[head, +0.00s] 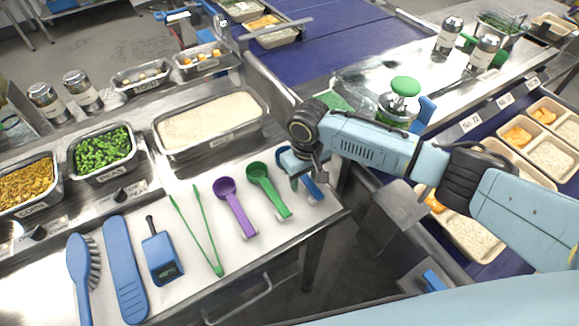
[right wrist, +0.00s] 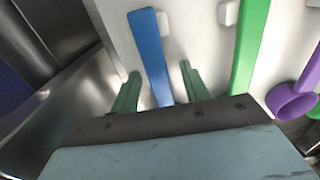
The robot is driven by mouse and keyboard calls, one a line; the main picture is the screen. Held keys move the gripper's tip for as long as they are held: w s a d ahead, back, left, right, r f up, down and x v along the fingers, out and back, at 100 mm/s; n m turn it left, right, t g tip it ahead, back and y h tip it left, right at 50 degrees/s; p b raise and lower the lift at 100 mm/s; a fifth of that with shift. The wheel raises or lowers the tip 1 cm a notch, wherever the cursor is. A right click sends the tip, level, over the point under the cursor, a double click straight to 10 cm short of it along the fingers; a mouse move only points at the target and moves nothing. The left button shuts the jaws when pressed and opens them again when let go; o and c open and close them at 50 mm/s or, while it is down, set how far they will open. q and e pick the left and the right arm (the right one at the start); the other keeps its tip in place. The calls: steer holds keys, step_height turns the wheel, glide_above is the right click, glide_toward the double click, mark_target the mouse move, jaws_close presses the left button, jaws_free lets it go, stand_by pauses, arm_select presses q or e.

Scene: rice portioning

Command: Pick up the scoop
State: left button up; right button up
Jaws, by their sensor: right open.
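A blue scoop (head: 311,187) lies at the right end of the white counter, its bowl partly hidden under my right gripper (head: 303,168). In the right wrist view its blue handle (right wrist: 148,45) runs between the two green fingertips of my right gripper (right wrist: 160,76). The gripper is open, with gaps on both sides of the handle. A green scoop (head: 269,190) and a purple scoop (head: 235,206) lie to the left; both also show in the right wrist view, green (right wrist: 249,45) and purple (right wrist: 293,98). My left gripper is out of view.
Green tongs (head: 205,245), a small blue scraper (head: 161,258), a blue spatula (head: 124,270) and a brush (head: 80,265) lie further left. A rice tray (head: 160,150) and a pea tray (head: 76,172) stand behind. The counter's right edge is close to my right gripper.

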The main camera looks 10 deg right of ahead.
mark_target(305, 177)
jaws_close()
steer(key=shift+r, duration=0.1)
stand_by(0.3)
step_height(305, 177, up, 10)
steer(key=p, duration=1.2)
steer(key=shift+r+p, duration=1.15)
steer(key=shift+r, duration=1.8)
